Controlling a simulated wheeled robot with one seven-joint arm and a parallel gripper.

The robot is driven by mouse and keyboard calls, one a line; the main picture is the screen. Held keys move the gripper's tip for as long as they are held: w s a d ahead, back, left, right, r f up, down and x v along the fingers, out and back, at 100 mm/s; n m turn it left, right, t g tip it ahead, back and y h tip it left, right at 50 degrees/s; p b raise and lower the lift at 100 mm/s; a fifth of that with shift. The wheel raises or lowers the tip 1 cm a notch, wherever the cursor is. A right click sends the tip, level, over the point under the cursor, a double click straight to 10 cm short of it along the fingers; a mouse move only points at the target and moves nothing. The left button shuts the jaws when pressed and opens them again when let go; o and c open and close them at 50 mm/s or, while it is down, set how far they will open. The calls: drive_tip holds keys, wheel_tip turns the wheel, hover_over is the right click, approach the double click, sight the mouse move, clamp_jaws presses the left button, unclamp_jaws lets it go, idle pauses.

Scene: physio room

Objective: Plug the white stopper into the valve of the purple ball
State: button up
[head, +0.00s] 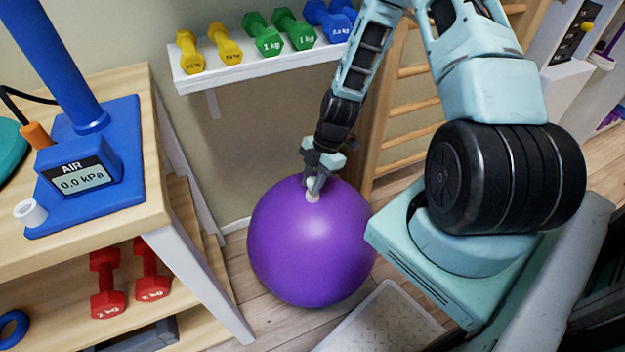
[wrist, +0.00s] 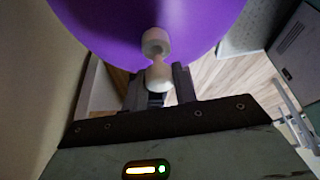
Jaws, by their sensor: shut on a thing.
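The purple ball (head: 310,250) rests on the floor between the wooden bench and my base, and fills the top of the wrist view (wrist: 100,25). My gripper (head: 315,184) is above the ball's top, pointing down. In the wrist view my gripper (wrist: 158,84) is shut on the white stopper (wrist: 158,78), its rounded head between the fingers. A white valve ring (wrist: 155,39) shows on the ball just beyond the stopper's narrow end. They look lined up closely; I cannot tell whether the tip is inside the valve. In the head view a white piece (head: 312,196) shows under the fingertips.
A wooden bench (head: 180,180) at left bears a blue air pump (head: 80,165) reading 0.0 kPa and a small white ring (head: 30,213). A white dumbbell shelf (head: 265,65) is behind. Wooden wall bars (head: 405,115) stand behind my arm. A grey plate (head: 385,320) lies in front.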

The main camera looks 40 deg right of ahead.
drive_tip(key=shift+s+f+b, duration=0.1)
drive_tip(key=shift+f+b, duration=1.2)
drive_tip(key=shift+f, duration=0.5)
idle(0.7)
drive_tip(key=o, duration=0.9)
drive_tip(key=shift+o, duration=0.6)
drive_tip(key=shift+s, duration=0.15)
drive_tip(key=shift+w+r+p, duration=0.15)
drive_tip(key=shift+r+p, duration=1.5)
drive_tip(key=shift+r, duration=0.25)
drive_tip(key=shift+w+r+p, duration=0.1)
drive_tip(key=shift+r+p, duration=1.55)
drive_tip(key=shift+r, duration=0.25)
